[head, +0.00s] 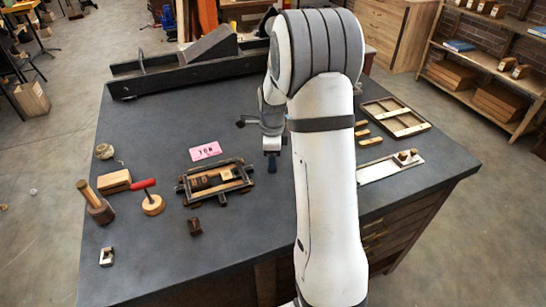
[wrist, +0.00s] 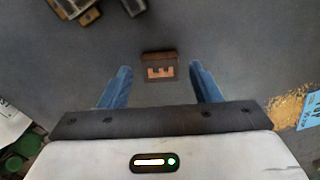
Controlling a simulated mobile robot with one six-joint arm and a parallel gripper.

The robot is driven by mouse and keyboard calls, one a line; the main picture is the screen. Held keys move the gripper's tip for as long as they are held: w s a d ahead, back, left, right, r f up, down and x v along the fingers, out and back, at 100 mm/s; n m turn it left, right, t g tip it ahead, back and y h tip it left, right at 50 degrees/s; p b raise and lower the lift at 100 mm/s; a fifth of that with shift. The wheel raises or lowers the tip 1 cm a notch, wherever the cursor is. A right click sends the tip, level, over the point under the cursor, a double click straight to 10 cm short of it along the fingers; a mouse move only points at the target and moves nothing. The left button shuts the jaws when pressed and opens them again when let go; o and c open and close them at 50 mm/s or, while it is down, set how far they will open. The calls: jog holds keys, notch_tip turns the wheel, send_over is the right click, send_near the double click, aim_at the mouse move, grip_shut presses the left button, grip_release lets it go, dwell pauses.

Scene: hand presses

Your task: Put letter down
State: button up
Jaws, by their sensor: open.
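A small brown letter block (wrist: 160,58) with a paler, notched reddish face shows in the wrist view. It lies between my gripper's (wrist: 160,70) two blue fingers, with a clear gap on each side. The gripper is open and does not touch the block's sides. In the head view my gripper (head: 271,150) hangs over the table to the right of a dark frame (head: 240,164) that holds wooden blocks. The letter is not clear there, and I cannot tell its height above the table. A corner of dark-and-wood parts (wrist: 75,8) shows at upper left in the wrist view.
A pink card (head: 206,151) lies behind the frame. A small dark block (head: 195,226), a red-handled tool (head: 152,203), a mallet (head: 97,204) and a wood block (head: 115,181) stand left and front. A wooden tray (head: 396,117) lies right. The front middle of the table is clear.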

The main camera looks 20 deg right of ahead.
notch_tip(320, 180, up, 12)
jog(key=s+a+r+n+t, duration=0.1)
jog(key=s+a+n, duration=0.4)
jog(key=s+n, duration=0.6)
jog(key=s+a+r+n+t, duration=0.1)
jog(key=s+a+n, duration=0.4)
jog(key=s+n, duration=0.6)
jog(key=s+t, duration=0.1)
jog(key=s, duration=0.2)
jog(key=shift+a+r+n, duration=0.15)
jog(key=shift+r+n, duration=0.15)
jog(key=shift+r, duration=0.05)
